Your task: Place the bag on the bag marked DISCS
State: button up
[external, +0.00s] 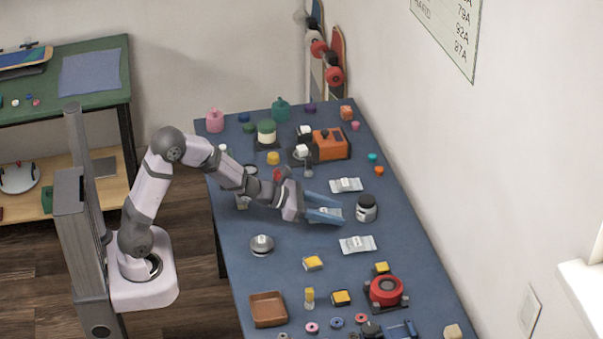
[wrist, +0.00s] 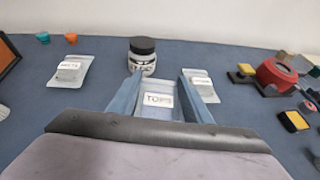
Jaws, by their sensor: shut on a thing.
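My gripper (external: 325,207) has blue fingers and is shut on a small clear bag with a white label (wrist: 158,100) that seems to read TOPS. It is low over the blue table, and I cannot tell whether the bag touches the tabletop. A second labelled bag (external: 345,185) lies beyond the gripper; it shows at the left in the wrist view (wrist: 69,69). A third bag (external: 357,244) lies on the other side and is partly hidden by the right finger in the wrist view (wrist: 204,86). Their labels are too small to read surely, so I cannot tell which says DISCS.
A dark-lidded jar (external: 366,208) stands just ahead of the fingertips. An orange machine (external: 330,144) stands at the back, and a red round device (external: 386,291) with yellow blocks stands toward the front. The blue table (external: 290,225) has free room around the bags.

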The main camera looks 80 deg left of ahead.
aim_at(364, 244)
jog(key=w+d+m+h, duration=0.1)
jog(key=w+d, duration=0.1)
jog(key=w+d+r+m+h, duration=0.1)
jog(key=w+d, duration=0.1)
jog(key=w+d+r+m+g+h+p, duration=0.1)
jog(key=w+d, duration=0.1)
jog(key=shift+w+h, duration=0.3)
jog(key=d+r+m+g+h, duration=0.3)
jog(key=d+r+m, duration=0.15)
jog(key=r, duration=0.25)
jog(key=shift+n+h, duration=0.25)
jog(key=shift+h, duration=0.05)
jog(key=shift+s+d+f+b, duration=0.1)
jog(key=shift+f+b, duration=0.15)
jog(key=shift+f, duration=1.4)
jog(key=shift+d+f+b, duration=0.15)
jog(key=shift+f+b, duration=0.05)
jog(key=shift+f, duration=1.5)
jog(key=shift+s+d+f+b, duration=0.1)
jog(key=shift+f+b, duration=0.15)
jog(key=shift+f, duration=1.4)
jog(key=shift+f, duration=0.15)
jog(key=o, duration=1.1)
jog(key=shift+c, duration=0.2)
